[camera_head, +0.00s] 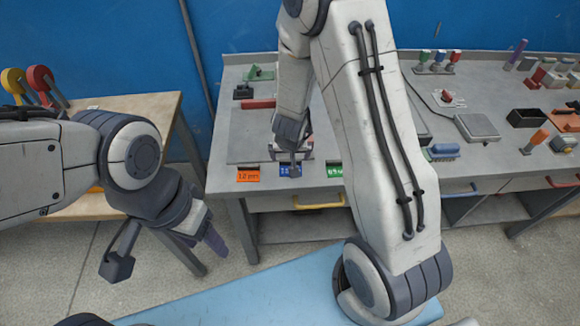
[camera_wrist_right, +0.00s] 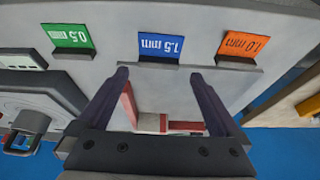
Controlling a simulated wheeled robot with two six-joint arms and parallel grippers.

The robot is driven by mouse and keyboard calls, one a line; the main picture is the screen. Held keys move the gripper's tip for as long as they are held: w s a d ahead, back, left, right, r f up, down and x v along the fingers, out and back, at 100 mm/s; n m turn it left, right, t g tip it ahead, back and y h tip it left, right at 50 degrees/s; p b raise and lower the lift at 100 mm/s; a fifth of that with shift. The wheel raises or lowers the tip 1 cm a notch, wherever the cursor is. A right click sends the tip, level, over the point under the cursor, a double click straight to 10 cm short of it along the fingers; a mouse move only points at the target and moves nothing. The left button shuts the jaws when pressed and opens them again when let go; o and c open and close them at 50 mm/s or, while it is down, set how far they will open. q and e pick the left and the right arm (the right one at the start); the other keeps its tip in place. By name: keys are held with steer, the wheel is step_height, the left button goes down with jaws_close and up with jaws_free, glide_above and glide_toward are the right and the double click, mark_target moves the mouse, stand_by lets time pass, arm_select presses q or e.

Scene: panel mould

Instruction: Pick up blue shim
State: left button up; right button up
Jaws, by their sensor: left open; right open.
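The blue shim (camera_head: 290,170), marked 1.5 mm, sits at the front edge of the grey workbench, between an orange and a green one. In the right wrist view the blue shim (camera_wrist_right: 160,46) lies beyond the fingertips, centred between them. My right gripper (camera_head: 292,158) is above the bench edge, close to the blue shim and partly covering it in the head view. In its wrist view the right gripper (camera_wrist_right: 158,78) is open and empty, with its fingers apart. My left gripper (camera_head: 166,250) is open and empty, low at the left, away from the bench.
The orange shim (camera_head: 248,174), marked 1.0 mm, and the green shim (camera_head: 334,171), marked 0.5 mm, flank the blue one with gaps. A yellow drawer handle (camera_head: 319,204) is below the bench edge. A wooden table (camera_head: 150,104) stands at the left.

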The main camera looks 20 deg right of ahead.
steer(key=shift+b+x, duration=0.85)
steer(key=shift+x, duration=2.3)
steer(key=shift+d+r, duration=0.1)
steer(key=c, duration=1.1)
steer(key=shift+o, duration=0.2)
steer(key=shift+r, duration=0.1)
